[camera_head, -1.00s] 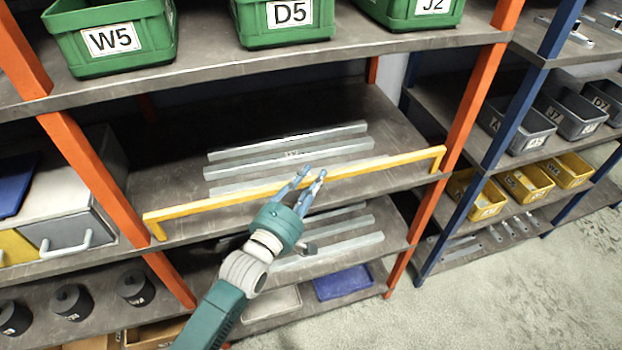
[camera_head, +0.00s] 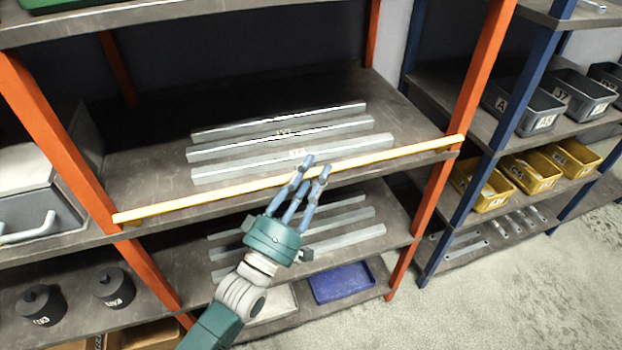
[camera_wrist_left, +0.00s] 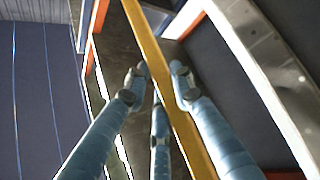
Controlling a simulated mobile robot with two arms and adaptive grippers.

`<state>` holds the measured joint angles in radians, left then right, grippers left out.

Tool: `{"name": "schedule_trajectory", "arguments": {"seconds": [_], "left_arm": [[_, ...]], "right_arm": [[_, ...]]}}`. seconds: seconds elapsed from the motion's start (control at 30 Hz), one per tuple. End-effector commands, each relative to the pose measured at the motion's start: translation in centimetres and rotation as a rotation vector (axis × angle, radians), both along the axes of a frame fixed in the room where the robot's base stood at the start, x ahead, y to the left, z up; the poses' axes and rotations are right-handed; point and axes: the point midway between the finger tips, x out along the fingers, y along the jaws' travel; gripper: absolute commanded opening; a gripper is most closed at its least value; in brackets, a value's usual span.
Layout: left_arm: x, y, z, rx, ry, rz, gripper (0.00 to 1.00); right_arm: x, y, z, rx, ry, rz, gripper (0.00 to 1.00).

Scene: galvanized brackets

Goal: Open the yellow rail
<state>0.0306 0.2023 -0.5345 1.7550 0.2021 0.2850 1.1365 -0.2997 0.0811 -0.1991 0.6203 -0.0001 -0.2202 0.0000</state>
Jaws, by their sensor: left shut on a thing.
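The yellow rail (camera_head: 395,154) is a long thin bar running along the front edge of the middle shelf (camera_head: 140,190) between two orange posts. My left gripper (camera_head: 315,168) is at the middle of the rail, with its blue fingers shut on it. In the left wrist view the rail (camera_wrist_left: 193,145) runs slantwise between the fingers of the left gripper (camera_wrist_left: 158,75). Several long galvanized bars (camera_head: 290,150) lie on the shelf behind the rail. My right gripper is not in view.
Orange posts (camera_head: 462,90) stand at both ends of the rail. A blue-post rack with yellow bins (camera_head: 530,172) stands at the right. Open floor (camera_head: 530,290) lies at bottom right.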

Motion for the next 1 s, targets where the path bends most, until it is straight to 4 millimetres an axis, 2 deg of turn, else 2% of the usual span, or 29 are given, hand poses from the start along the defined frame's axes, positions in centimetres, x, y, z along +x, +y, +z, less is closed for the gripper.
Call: {"name": "schedule_trajectory", "arguments": {"seconds": [0.03, 0.13, 0.6, 0.63, 0.73, 1.0], "left_arm": [[-0.03, 0.05, -0.45, 0.008, -0.015, 0.002, 0.0], [-0.18, -0.01, -0.4, 0.015, -0.037, 0.002, 0.0], [-0.29, -0.04, -0.21, 0.021, -0.054, 0.002, 0.0], [-0.28, -0.04, -0.2, 0.021, -0.054, 0.002, 0.25], [-0.29, -0.05, -0.21, 0.02, -0.053, 0.002, 0.44], [-0.35, -0.07, -0.23, 0.018, -0.052, 0.001, 0.44]], "right_arm": [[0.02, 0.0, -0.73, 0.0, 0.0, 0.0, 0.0], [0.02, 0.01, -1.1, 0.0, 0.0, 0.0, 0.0], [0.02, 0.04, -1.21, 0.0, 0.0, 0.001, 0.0], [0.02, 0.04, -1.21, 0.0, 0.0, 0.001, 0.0], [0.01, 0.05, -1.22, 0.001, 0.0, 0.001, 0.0], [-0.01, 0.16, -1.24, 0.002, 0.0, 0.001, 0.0]]}}
